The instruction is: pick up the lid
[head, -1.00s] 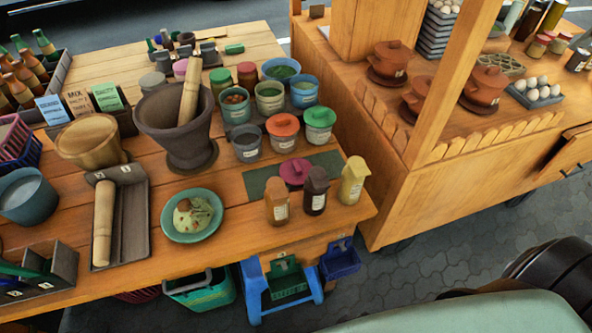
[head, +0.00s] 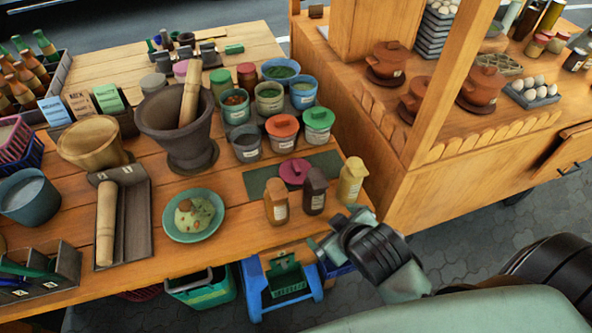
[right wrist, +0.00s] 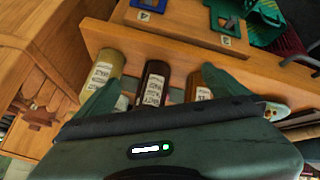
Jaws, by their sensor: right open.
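The magenta lid (head: 294,172) lies loose on a dark green mat (head: 257,182) near the right end of the wooden table, behind three small bottles. An orange lid (head: 282,125) and a green lid (head: 319,117) sit on pots farther back. My right gripper (head: 335,230) is at the table's front right corner, in front of the bottles and apart from the magenta lid. In the right wrist view its two teal fingers (right wrist: 162,95) are spread, with the bottles beyond them. I cannot make out the magenta lid there. My left gripper is out of view.
The orange-brown bottle (head: 277,202), dark bottle (head: 315,191) and yellow bottle (head: 352,180) stand between my right gripper and the magenta lid. A plate of food (head: 193,215) and a mortar with pestle (head: 178,125) stand to the left. A wooden cart (head: 440,185) stands right.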

